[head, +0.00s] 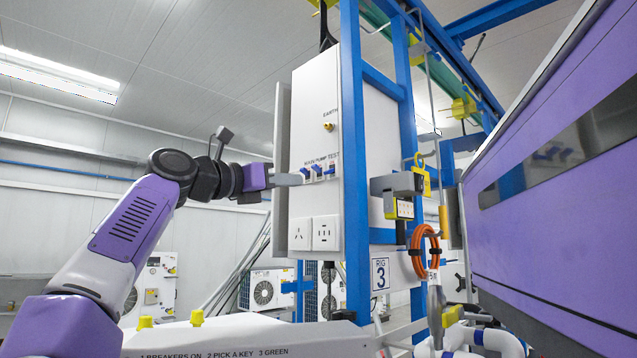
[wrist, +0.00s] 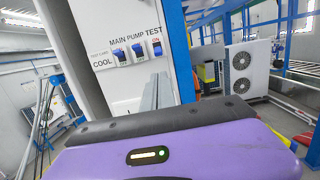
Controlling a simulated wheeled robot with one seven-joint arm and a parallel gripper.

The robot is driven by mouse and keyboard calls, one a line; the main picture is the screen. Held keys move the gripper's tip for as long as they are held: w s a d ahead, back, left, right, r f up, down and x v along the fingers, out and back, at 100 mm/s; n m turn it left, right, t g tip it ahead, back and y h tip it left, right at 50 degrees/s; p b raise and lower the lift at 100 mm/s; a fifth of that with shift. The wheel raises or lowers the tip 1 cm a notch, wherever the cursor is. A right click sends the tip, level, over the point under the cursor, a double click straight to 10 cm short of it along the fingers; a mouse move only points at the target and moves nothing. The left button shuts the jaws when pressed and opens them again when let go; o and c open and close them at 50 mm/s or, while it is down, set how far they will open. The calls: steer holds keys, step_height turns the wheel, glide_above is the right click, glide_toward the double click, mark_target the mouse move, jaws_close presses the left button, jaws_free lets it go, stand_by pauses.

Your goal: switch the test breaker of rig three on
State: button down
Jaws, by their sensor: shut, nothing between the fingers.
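The white breaker box (head: 314,150) is mounted on the blue frame of rig three. Its row of breakers is labelled MAIN, PUMP and TEST. The test breaker (head: 331,170) is at the right end of the row; in the wrist view it (wrist: 157,48) shows a red mark in its upper part, unlike the blue levers beside it. The small picture does not clearly show its lever position. My gripper (head: 299,179) is shut and empty, at the left of the row in the head view. In the wrist view its grey fingers (wrist: 158,92) appear below the test breaker; contact cannot be told.
The main breaker (wrist: 120,56) and pump breaker (wrist: 138,50) sit close to the left of the test breaker. Sockets (head: 326,233) are below. A yellow-tagged bracket (head: 404,190) and an orange cable coil (head: 424,250) are at the right. A sloped label board (head: 245,338) stands in front.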

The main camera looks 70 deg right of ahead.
mark_target(329, 172)
steer(key=p+x, duration=0.3)
steer(key=x, duration=0.5)
steer(key=shift+s+d+r, duration=0.15)
steer(key=shift+s+d, duration=0.05)
steer(key=shift+d, duration=0.1)
steer(key=shift+s+d, duration=0.3)
steer(key=shift+d, duration=0.3)
steer(key=shift+w+a, duration=0.1)
